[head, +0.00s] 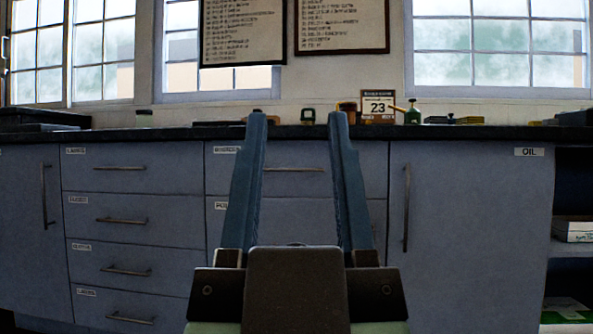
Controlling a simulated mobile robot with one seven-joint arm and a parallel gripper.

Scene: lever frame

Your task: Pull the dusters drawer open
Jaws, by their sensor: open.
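My gripper (297,120) points away from me in the middle of the head view. Its two long blue fingers are wide apart with nothing between them. Behind it are grey drawers with small white labels and bar handles. The upper middle drawer (290,180) is shut; its handle (293,169) shows between the fingers, farther back. Its label (227,150) is too blurred to read surely. The lower middle drawer (296,224) is partly hidden by my gripper. The left column has several shut drawers, with a top drawer (140,180). I cannot tell which drawer is marked dusters.
A dark worktop (170,132) runs above the drawers, with a calendar (378,107) and a green bottle (413,112) on it. A cupboard door (470,230) marked OIL is shut at right, beside open shelves (572,190). Another shut door (25,220) stands at left.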

